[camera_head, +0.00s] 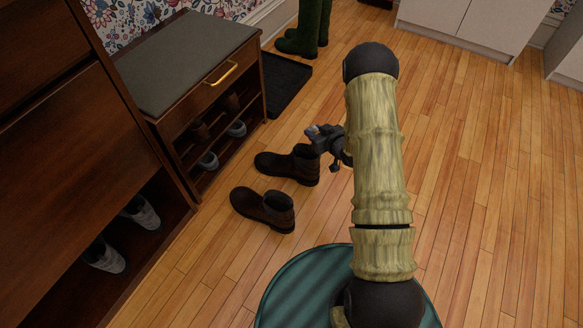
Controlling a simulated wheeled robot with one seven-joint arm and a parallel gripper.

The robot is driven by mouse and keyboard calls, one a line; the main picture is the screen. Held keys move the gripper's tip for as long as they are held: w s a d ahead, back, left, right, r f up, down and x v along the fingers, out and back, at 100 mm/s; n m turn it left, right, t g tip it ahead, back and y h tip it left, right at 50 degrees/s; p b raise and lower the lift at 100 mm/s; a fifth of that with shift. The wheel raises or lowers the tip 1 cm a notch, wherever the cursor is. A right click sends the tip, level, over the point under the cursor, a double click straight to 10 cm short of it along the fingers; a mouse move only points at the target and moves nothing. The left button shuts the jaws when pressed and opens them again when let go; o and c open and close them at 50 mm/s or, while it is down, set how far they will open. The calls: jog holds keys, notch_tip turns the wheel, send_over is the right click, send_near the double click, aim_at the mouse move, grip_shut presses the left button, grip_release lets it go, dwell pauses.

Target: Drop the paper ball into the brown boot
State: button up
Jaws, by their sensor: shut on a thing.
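A pair of dark brown boots stands on the wooden floor. The farther brown boot (284,165) has its toe to the left and its shaft to the right. The nearer brown boot (262,208) stands in front of it, to its lower left. My gripper (318,133) is beside the upper right of the farther boot's shaft in the picture, partly overlapping it. It is shut on a small pale lump, the paper ball (312,130), mostly hidden by the fingers. I cannot tell the exact height of the gripper above the boot opening.
A shoe bench (185,55) with a grey cushion and shoes on its shelves stands at the left. A dark cabinet (80,130) is nearer. Green boots (308,28) stand near a black tray (283,85). The floor at right is clear.

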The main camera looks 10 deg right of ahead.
jog(key=shift+f+b, duration=2.5)
jog(key=shift+f, duration=0.5)
jog(key=o, duration=1)
jog(key=p+v, duration=0.8)
jog(key=v, duration=0.9)
jog(key=shift+s+d, duration=0.1)
jog(key=shift+s, duration=0.1)
